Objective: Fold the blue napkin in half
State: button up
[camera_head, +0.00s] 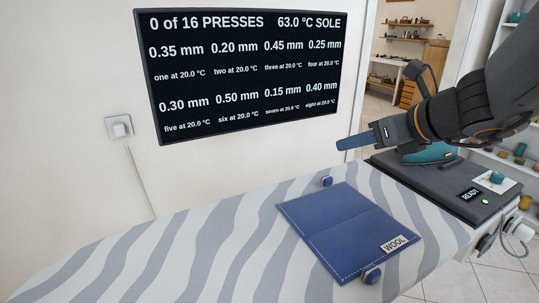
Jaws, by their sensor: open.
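The blue napkin (335,222) lies on the grey-striped ironing board. It has pale stitching near its edges and a line running across its middle. A white label reading WOOL (395,244) lies at its right front part. My gripper (350,141) is open, with nothing seen in it. It is above and behind the napkin, in front of the wall and apart from the cloth. Its blue finger points left, and the fingers overlap in this view. Whether the napkin is one layer or more cannot be told.
Small blue pieces (327,181) and (372,275) sit at the napkin's back and front edges. A teal iron (428,153) rests on a dark stand (455,195) reading READY, at right. A wall screen (245,75) lists presses and temperatures. The board's left part (150,260) is clear.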

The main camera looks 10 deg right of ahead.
notch_tip(320, 180, up, 7)
jog(key=s+p, duration=0.1)
jog(key=p, duration=0.5)
jog(key=shift+s+d+r+p, duration=0.2)
jog(key=shift+s+d+p, duration=0.1)
jog(key=shift+s+d, duration=0.1)
jog(key=shift+a, duration=0.1)
